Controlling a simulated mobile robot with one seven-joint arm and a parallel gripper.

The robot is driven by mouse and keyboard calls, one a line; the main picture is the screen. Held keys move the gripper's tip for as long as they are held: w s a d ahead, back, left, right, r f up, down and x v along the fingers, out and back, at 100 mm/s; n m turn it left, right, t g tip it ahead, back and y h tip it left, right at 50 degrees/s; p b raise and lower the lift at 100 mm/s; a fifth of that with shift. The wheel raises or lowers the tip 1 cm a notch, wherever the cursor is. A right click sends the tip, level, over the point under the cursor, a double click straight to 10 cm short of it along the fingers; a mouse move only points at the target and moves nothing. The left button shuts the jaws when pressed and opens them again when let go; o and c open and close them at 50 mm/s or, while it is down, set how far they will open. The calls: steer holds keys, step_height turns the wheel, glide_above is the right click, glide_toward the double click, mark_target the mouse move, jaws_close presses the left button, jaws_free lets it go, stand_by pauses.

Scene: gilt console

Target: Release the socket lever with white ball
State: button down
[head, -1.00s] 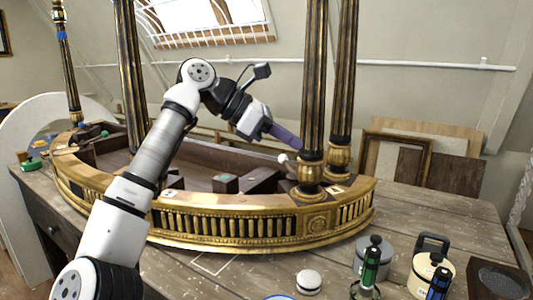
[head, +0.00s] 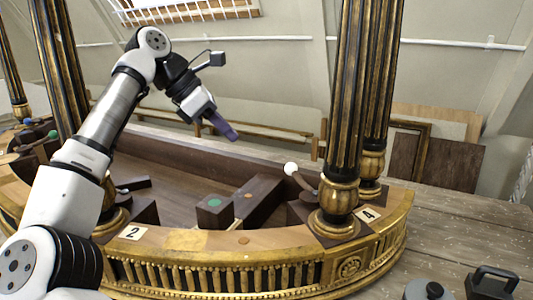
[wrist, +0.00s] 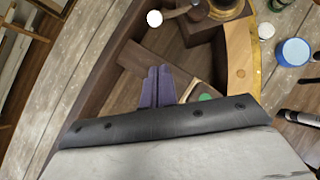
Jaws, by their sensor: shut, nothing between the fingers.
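The white ball (head: 291,168) sits on the end of a short brown lever (head: 304,183) at the foot of the front right column. The ball also shows at the top of the wrist view (wrist: 154,18), with its lever (wrist: 178,12) running right to the column base. My gripper (head: 234,137) has purple fingers, shut and empty, up and left of the ball and apart from it.
Tall black-and-gold columns (head: 349,90) rise from the gilt console rim (head: 240,275). A block with a green dot (head: 214,210) and a longer dark block (head: 258,200) stand inside. A number 4 plate (head: 367,215) lies right of the column. Lidded containers stand front right.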

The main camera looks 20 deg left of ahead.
mark_target(302, 182)
steer(key=w+d+r+p+x, duration=0.1)
steer(key=x, duration=1.2)
steer(key=shift+d+r, duration=0.4)
steer(key=shift+w, duration=0.2)
steer(key=shift+w+d+p, duration=0.45)
steer(key=shift+w+p, duration=0.2)
steer(key=shift+w, duration=0.2)
